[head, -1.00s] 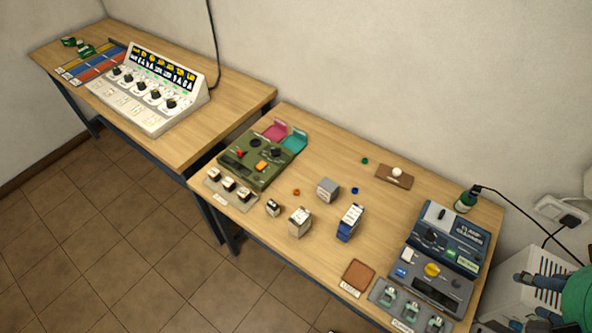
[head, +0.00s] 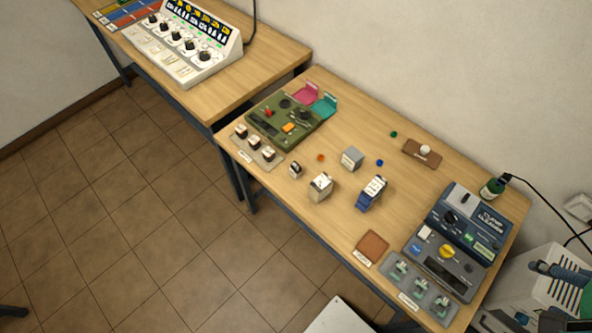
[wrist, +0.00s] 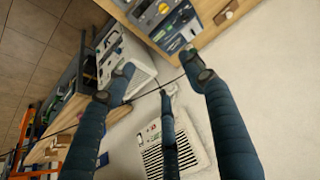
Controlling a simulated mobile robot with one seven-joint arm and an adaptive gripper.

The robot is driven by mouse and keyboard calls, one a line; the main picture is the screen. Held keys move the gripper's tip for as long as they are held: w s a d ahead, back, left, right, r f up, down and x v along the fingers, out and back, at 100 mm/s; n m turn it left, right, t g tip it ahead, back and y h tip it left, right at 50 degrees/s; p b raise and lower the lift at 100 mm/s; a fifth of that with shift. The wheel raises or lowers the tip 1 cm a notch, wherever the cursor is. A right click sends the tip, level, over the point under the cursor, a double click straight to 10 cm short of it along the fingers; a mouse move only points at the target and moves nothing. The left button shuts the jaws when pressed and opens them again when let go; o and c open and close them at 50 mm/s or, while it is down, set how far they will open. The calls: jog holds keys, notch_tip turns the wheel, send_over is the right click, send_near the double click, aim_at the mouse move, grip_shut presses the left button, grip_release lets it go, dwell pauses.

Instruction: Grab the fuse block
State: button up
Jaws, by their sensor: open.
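Several small blocks stand on the right-hand wooden table in the head view. They are a beige block with a pale top (head: 320,187), a blue block with a white label (head: 371,193), a grey cube (head: 352,157) and a small dark-and-white piece (head: 295,169). I cannot tell which is the fuse block; their labels are too small to read. My gripper (wrist: 160,74) is open and empty in the wrist view, its dark fingers spread. In the head view, part of it shows at the right edge, beyond the table and well away from the blocks.
A green device (head: 284,119) stands at the table's left, a blue-grey device (head: 453,245) at its right. A brown pad (head: 372,246) lies near the front edge. A white vented box (wrist: 178,153) is beyond the table.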

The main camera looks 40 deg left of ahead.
jog(key=w+a+g+y, duration=0.1)
jog(key=w+a+g, duration=0.1)
jog(key=w+a, duration=1.15)
jog(key=w+a+f+g+p, duration=0.15)
jog(key=a+f, duration=0.25)
jog(key=a, duration=0.5)
jog(key=w+a+f, duration=0.3)
jog(key=a, duration=0.6)
jog(key=s+a+f, duration=0.3)
jog(key=a+f, duration=0.5)
jog(key=a, duration=0.2)
jog(key=s+a+f+m+g, duration=0.1)
jog(key=s+a+f, duration=0.3)
jog(key=a+f, duration=0.4)
jog(key=s+a+f+g+h, duration=0.1)
jog(key=s+a+f, duration=0.3)
jog(key=a+f, duration=0.4)
jog(key=a, duration=0.5)
jog(key=shift+a+m+p, duration=0.35)
jog(key=shift+m, duration=0.05)
jog(key=shift+f, duration=0.1)
